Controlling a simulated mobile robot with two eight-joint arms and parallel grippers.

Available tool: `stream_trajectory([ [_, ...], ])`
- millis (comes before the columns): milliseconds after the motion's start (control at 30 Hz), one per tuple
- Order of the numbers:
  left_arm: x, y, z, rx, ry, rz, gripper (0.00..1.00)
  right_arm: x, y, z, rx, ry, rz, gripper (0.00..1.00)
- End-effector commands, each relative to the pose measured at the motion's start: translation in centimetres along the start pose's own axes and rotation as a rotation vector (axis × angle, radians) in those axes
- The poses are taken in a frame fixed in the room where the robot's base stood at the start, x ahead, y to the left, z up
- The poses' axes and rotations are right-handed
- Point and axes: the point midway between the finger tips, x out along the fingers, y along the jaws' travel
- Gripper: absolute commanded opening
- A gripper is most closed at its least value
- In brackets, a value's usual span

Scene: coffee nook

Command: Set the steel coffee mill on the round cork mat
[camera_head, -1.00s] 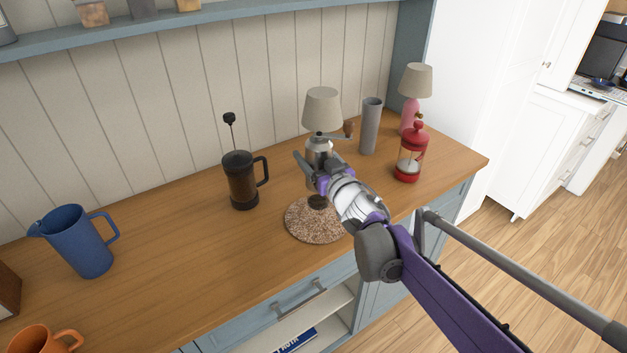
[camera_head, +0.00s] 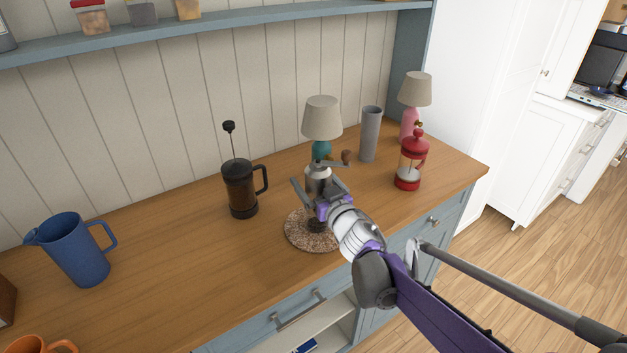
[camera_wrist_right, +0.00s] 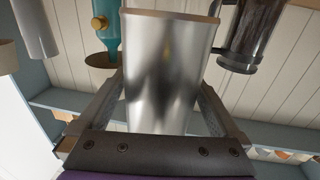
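The steel coffee mill (camera_head: 317,175) stands upright over the round cork mat (camera_head: 298,236), its dark base near the mat's middle. I cannot tell whether the base touches the mat. Its crank ends in a brown knob (camera_head: 346,157). My right gripper (camera_head: 318,193) reaches in from the front right with a finger on each side of the mill's body. In the right wrist view the steel body (camera_wrist_right: 163,75) fills the space between the fingers, with no clear gap on either side. The gripper hides part of the mill and mat. My left gripper is not in view.
A French press (camera_head: 240,190) stands left of the mat and a blue pitcher (camera_head: 75,250) farther left. Behind are a teal lamp (camera_head: 322,118) and a grey cylinder (camera_head: 370,135). A red lantern-like jar (camera_head: 410,165) and pink lamp (camera_head: 416,90) stand right. The counter between pitcher and press is clear.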

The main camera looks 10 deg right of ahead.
Motion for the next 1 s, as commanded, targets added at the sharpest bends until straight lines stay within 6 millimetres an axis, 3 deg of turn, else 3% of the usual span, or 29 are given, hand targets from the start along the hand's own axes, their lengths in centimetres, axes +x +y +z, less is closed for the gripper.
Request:
stream_trajectory([
  [267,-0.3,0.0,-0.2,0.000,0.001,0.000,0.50,-0.2,0.0,-0.4,-0.001,0.000,0.000,1.00],
  [733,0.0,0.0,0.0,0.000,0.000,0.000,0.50,-9.4,0.0,-0.3,-0.001,0.000,0.001,1.00],
  [1000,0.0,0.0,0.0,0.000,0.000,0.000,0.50,-11.9,0.0,-0.3,-0.001,0.000,0.000,1.00],
])
